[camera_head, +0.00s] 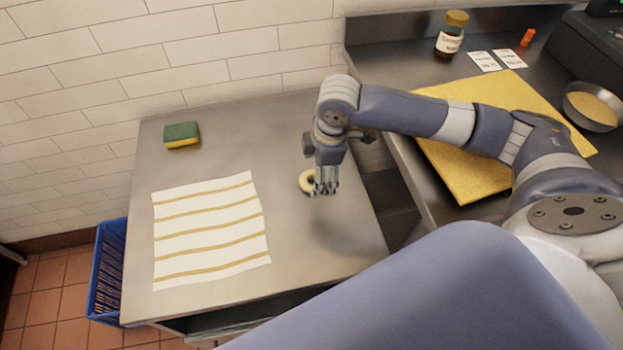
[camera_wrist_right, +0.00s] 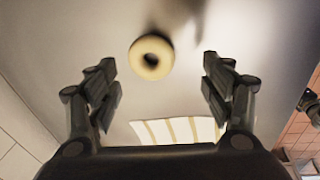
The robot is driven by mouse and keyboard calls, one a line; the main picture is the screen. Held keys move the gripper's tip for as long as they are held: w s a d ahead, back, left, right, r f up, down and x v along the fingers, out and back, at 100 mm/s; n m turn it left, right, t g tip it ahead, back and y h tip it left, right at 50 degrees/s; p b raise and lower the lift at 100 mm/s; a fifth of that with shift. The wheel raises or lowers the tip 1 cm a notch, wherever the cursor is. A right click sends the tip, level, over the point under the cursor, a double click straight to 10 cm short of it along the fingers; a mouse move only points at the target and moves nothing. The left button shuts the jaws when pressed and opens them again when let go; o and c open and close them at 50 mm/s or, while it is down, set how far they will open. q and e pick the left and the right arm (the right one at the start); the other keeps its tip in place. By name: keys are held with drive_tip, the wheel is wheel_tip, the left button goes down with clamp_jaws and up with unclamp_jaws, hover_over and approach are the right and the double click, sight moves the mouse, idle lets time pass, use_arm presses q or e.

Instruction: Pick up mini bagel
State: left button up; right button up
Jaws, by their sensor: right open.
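The mini bagel (camera_head: 306,181) is a small pale ring lying on the steel table, partly hidden behind my right gripper in the head view. My right gripper (camera_head: 324,190) points down over the table close to the bagel. In the right wrist view the bagel (camera_wrist_right: 151,57) shows whole, between the lines of the two open fingers and beyond their tips. The right gripper (camera_wrist_right: 157,75) is open with nothing between its fingers. My left gripper is not in view.
A striped cloth (camera_head: 209,229) lies flat on the steel table (camera_head: 330,245), left of the bagel. A green and yellow sponge (camera_head: 181,136) sits at the back left. A counter at right holds a yellow board (camera_head: 455,175), a jar (camera_head: 452,34) and a bowl (camera_head: 592,106). A blue crate (camera_head: 108,270) stands below left.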

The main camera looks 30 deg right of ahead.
sight(314, 179)
drive_tip(key=shift+f, duration=0.4)
drive_tip(key=shift+w+f, duration=0.2)
drive_tip(key=shift+f, duration=0.1)
drive_tip(key=f, duration=0.2)
drive_tip(key=w+f, duration=0.1)
drive_tip(key=f, duration=0.1)
drive_tip(key=shift+w+a+f, duration=0.1)
drive_tip(key=shift+w, duration=0.1)
drive_tip(key=shift+f, duration=0.1)
drive_tip(key=c, duration=0.8)
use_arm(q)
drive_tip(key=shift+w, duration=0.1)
use_arm(e)
drive_tip(key=shift+c, duration=0.9)
